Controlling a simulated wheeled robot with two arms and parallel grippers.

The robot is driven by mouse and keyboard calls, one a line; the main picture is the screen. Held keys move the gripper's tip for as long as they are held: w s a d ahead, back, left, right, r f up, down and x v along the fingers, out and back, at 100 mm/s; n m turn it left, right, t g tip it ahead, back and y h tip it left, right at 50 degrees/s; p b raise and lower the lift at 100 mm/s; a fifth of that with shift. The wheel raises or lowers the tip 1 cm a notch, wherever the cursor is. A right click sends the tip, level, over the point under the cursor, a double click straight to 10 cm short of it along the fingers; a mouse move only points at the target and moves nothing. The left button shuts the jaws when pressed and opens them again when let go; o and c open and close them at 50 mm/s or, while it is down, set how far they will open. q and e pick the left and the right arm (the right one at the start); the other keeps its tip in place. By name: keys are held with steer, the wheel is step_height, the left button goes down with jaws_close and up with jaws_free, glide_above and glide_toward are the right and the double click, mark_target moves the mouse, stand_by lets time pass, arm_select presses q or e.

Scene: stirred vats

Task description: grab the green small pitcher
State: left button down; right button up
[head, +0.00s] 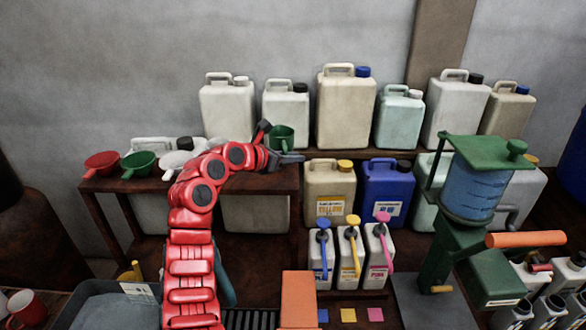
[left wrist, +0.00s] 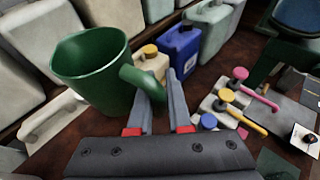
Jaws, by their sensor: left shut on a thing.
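The green small pitcher (head: 282,136) is at the right end of the wooden side shelf, in front of the white jugs. My left gripper (head: 283,149) is at the pitcher, with its red arm reaching over the shelf. In the left wrist view the pitcher (left wrist: 92,70) stands open-topped and slightly tilted in the picture. Its handle reaches in between the fingers of my left gripper (left wrist: 163,88), which is shut on it. I cannot tell whether the pitcher's base touches the shelf. My right gripper is not in view.
A red scoop (head: 101,163), a green scoop (head: 138,163) and a white one (head: 176,160) lie left on the shelf (head: 110,185). Large jugs (head: 345,110) line the back. Pump bottles (head: 350,255) and a green vat stand (head: 450,250) are to the right.

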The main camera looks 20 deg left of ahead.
arm_select(q)
steer(key=s+d+r+b, duration=0.1)
steer(key=s+d+b, duration=0.3)
steer(key=s, duration=1.1)
steer(key=shift+d, duration=0.6)
steer(key=shift+r, duration=0.15)
stand_by(0.9)
